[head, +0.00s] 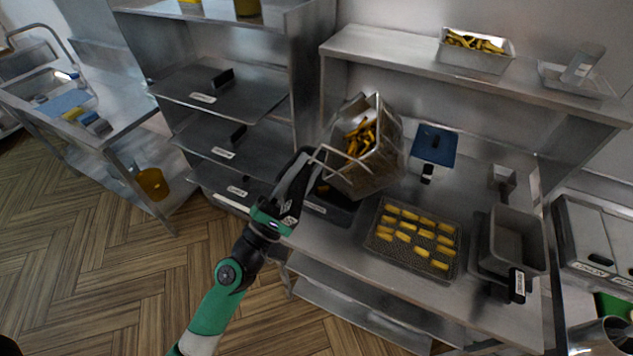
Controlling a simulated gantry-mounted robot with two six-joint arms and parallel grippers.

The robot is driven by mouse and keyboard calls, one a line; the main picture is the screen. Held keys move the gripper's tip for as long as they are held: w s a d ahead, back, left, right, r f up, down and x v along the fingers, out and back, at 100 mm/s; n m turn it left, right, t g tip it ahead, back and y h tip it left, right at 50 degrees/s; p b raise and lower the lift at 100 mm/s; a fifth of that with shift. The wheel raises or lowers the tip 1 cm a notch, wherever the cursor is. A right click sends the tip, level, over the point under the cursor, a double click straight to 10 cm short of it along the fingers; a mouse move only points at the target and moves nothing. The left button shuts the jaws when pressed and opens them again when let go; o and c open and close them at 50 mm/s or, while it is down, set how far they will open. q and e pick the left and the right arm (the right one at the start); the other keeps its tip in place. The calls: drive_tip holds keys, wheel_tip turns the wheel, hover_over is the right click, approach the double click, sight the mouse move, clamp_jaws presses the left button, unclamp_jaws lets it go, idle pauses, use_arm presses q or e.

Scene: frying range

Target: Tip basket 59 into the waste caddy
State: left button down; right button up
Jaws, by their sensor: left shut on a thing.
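A wire fry basket (383,165) with yellow-brown fries (360,138) inside hangs above the steel counter. It is tilted, and its number cannot be read. My left gripper (310,163) is shut on the basket's handle, at the basket's left side. A dark open bin (343,214) stands on the counter below the basket and just right of my gripper. The basket and my gripper hide part of it; it looks like the waste caddy, but its label is not readable. My right gripper is not in view.
A mesh tray (447,274) with several yellow pieces lies right of the bin. A blue board (433,143) lies behind it. A grey container (518,238) stands at the right. A shelf (388,48) above holds a tray of fries (478,60). Shelves with dark trays (222,98) stand left.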

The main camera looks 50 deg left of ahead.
use_arm(q)
drive_tip(key=s+a+f+n+g+y+b, duration=0.2)
drive_tip(key=s+a+f+n+y+b, duration=0.1)
drive_tip(key=f+n+y+b, duration=0.4)
drive_tip(key=s+a+f+n+g+y+b, duration=0.3)
drive_tip(key=f+n+y+b, duration=0.3)
drive_tip(key=n+b, duration=0.5)
drive_tip(key=s+a+b, duration=0.1)
drive_tip(key=b, duration=0.4)
drive_tip(key=shift+a+f+y, duration=0.25)
drive_tip(key=shift+f+y, duration=0.1)
drive_tip(key=shift+y, duration=0.05)
idle(0.5)
